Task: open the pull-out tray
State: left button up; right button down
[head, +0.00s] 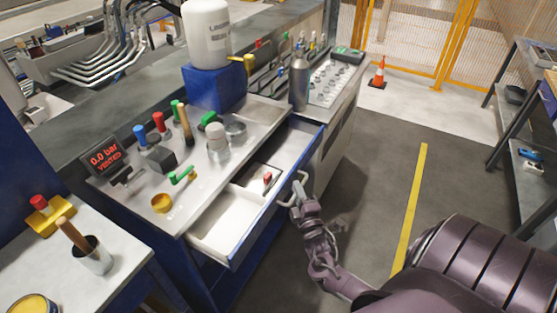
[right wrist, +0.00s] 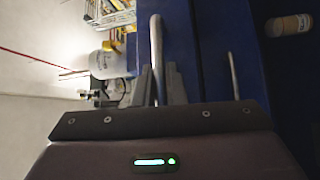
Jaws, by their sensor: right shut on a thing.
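The pull-out tray (head: 221,235) is a blue-fronted drawer with a white inside, under the grey worktop. It stands pulled out, with its inside showing. A dark compartment with a small red-tipped item (head: 267,179) lies in it. My right gripper (head: 296,190) is shut on the tray's pale bar handle (head: 302,180) at the blue front. In the right wrist view the fingers (right wrist: 160,85) close around the metal handle bar (right wrist: 156,40). My left gripper is not in view.
The worktop (head: 130,195) carries several coloured-handled parts, a display (head: 104,159) and a metal bottle (head: 299,80). A side table (head: 110,255) stands at left. Open floor (head: 370,180) with a yellow line (head: 410,205) lies to the right.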

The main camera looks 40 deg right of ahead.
jog(key=shift+s+d+p, duration=0.25)
jog(key=shift+s+d, duration=0.1)
jog(key=shift+s, duration=0.55)
jog(key=shift+s+d+p, duration=0.2)
jog(key=shift+s+d, duration=0.15)
jog(key=shift+s, duration=0.55)
jog(key=shift+s+d+p, duration=0.25)
jog(key=shift+s+d, duration=0.1)
jog(key=shift+s, duration=0.55)
jog(key=shift+f, duration=0.1)
jog(key=c, duration=1.5)
grip_release()
jog(key=r+b+v, duration=0.1)
jog(key=v, duration=0.6)
jog(key=shift+s+f, duration=0.35)
jog(key=shift+f, duration=0.2)
jog(key=shift+a, duration=0.15)
